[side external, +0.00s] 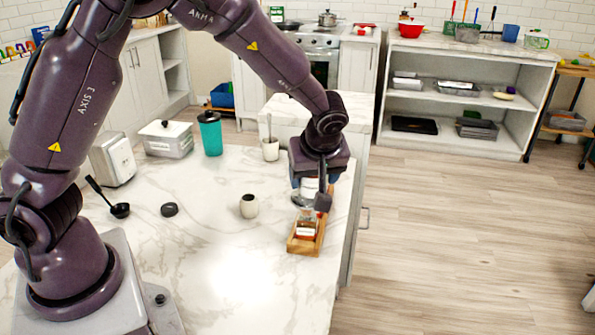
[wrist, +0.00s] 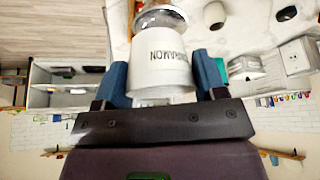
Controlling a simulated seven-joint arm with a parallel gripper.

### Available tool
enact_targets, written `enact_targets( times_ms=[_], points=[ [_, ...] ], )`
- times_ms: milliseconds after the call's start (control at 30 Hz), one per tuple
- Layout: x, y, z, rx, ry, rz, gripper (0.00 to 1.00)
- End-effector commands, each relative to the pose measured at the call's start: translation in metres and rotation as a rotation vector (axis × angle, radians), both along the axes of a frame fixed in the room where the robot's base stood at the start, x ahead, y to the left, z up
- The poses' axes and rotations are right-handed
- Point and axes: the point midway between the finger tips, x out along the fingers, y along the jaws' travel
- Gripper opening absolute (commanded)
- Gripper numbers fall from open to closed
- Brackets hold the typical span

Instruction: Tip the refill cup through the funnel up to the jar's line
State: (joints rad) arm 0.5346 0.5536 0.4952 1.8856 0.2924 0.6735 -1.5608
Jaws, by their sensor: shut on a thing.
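My gripper (wrist: 165,82) is shut on a white cylinder labelled CINNAMON (wrist: 158,60), with a blue finger on each side. A clear, rounded end (wrist: 165,17) shows beyond its white part. In the side external view my gripper (side external: 312,197) holds it over the far end of a small wooden tray (side external: 305,248); I cannot tell whether it touches the tray. A small jar with reddish contents and a white label (side external: 306,229) stands in the tray. A pale cup with a dark inside (side external: 249,206) stands left of the tray. I cannot make out a funnel or the jar's line.
A black ladle (side external: 120,210) and a dark ring or lid (side external: 169,210) lie on the marble counter (side external: 215,285). A teal tumbler (side external: 210,137), white lidded container (side external: 167,140), toaster (side external: 113,160) and white utensil cup (side external: 270,151) stand farther back. The front counter is clear.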

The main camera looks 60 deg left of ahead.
Motion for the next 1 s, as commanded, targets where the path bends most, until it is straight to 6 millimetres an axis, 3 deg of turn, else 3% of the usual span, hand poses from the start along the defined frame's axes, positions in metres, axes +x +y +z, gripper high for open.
enact_targets(
  times_ms=[433,733,1000],
  points=[
    [-0.001,0.002,-0.029,-0.006,0.003,0.001,0.39],
    [-0.001,0.002,-0.02,-0.281,0.099,0.009,0.39],
    [-0.001,-0.001,-0.02,-0.277,0.102,0.0,0.39]
  ],
)
